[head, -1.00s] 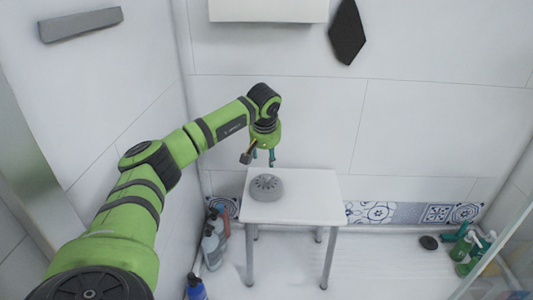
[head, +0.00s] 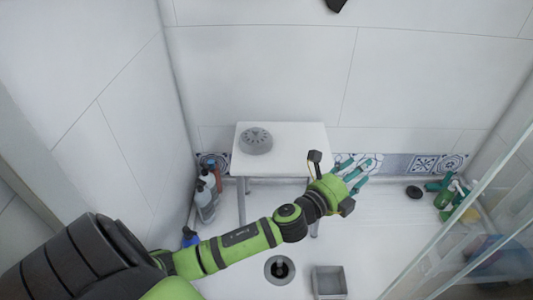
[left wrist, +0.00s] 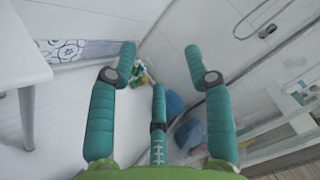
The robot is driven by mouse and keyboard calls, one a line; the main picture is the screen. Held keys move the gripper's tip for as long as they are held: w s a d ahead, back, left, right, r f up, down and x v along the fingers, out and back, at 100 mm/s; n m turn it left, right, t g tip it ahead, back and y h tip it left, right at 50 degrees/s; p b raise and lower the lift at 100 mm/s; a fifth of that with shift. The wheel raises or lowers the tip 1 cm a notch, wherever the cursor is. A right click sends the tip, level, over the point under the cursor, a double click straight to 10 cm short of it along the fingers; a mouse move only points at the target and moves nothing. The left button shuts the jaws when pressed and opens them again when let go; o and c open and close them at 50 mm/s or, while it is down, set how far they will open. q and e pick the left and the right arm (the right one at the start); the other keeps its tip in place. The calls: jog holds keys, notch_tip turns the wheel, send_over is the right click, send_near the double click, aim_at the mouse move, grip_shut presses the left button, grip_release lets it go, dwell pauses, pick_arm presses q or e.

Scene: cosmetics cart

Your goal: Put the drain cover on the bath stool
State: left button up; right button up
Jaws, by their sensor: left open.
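The drain cover (head: 255,140), a round grey piece with slots in its top, lies on the left part of the white bath stool (head: 300,138). It lies flat, with nothing touching it from above. My left gripper (head: 358,172), with teal fingers, is to the right of the stool, apart from the drain cover. Its fingers are spread and empty in the left wrist view (left wrist: 160,75). The stool's edge (left wrist: 22,62) shows at the left of that view; the drain cover does not. My right gripper is not in view.
Several bottles (head: 206,192) stand left of the stool by the wall. An open floor drain (head: 280,270) and a grey square container (head: 329,281) are in front. A dark round object (head: 414,192) and green bottles (head: 446,197) are at the right, near a glass panel (head: 470,215).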

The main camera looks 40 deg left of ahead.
pick_arm(q)
jog(key=s+a+f+n+g+y, duration=0.3)
jog(key=s+f+n+g, duration=0.1)
jog(key=s+f+n, duration=0.35)
jog(key=s+a+f+n+g+y, duration=0.2)
jog(key=s+f+n+g, duration=0.2)
jog(key=s+f+n, duration=0.35)
jog(key=s+d+f+n+g, duration=0.1)
jog(key=s+f+n+g, duration=0.2)
jog(key=s, duration=0.4)
jog(key=s+d+f+n+g+h, duration=0.1)
jog(key=s+f+n+g, duration=0.3)
jog(key=s, duration=0.4)
notch_tip(320, 180, down, 2)
jog(key=shift+d+n+h, duration=0.15)
jog(key=shift+n+h, duration=0.15)
jog(key=shift+n, duration=0.2)
jog(key=shift+s, duration=0.1)
